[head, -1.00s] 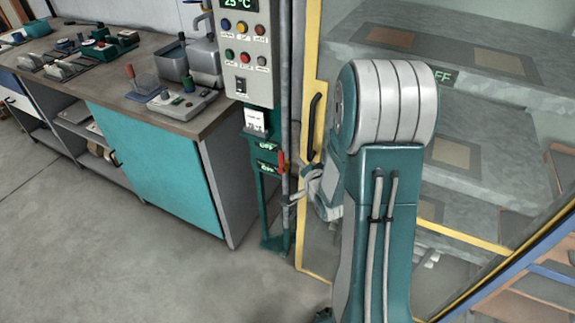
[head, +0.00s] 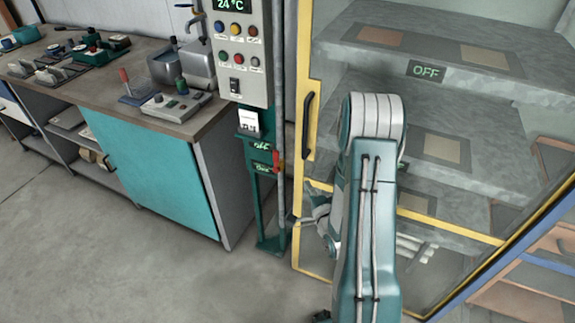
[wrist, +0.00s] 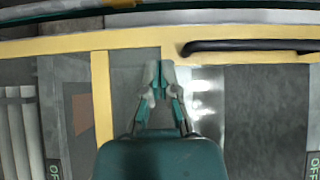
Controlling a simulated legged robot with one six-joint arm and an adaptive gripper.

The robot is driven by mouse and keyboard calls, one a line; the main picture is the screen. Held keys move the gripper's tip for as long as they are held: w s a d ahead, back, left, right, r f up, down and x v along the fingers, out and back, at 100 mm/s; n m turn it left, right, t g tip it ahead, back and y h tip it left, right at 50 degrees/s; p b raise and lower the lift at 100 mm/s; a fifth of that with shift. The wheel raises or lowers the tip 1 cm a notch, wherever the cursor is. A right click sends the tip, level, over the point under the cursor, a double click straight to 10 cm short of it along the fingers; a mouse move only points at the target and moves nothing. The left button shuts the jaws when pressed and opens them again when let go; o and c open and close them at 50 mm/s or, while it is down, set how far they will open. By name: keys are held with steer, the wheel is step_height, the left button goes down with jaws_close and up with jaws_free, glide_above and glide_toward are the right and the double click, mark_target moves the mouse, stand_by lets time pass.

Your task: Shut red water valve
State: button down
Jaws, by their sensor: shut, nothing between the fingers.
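The red water valve handle (head: 278,162) sits on a grey vertical pipe beside the green post in the head view. It stands roughly upright, next to small green-lettered signs that are too small to read surely. My gripper (head: 296,218) is below and slightly right of the valve, near the lower part of the pipe and the yellow door frame. In the wrist view my gripper (wrist: 159,78) has its fingertips together, with nothing held, in front of the yellow frame. I cannot see the red valve in the wrist view.
A control panel (head: 240,50) with coloured buttons tops the post. A glass cabinet with a yellow frame (head: 304,75) and black handle (head: 307,120) stands at right. A workbench (head: 120,90) with tools is at left. The floor (head: 100,240) in front is clear.

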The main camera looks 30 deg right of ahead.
glide_toward(276, 162)
steer(key=w+d+r, duration=0.2)
steer(key=w+d, duration=0.2)
steer(key=d, duration=0.1)
steer(key=shift+w+a+f, duration=0.1)
steer(key=shift+w+a, duration=0.65)
steer(key=shift+w, duration=0.3)
steer(key=shift+w+a, duration=0.4)
steer(key=shift+w, duration=0.15)
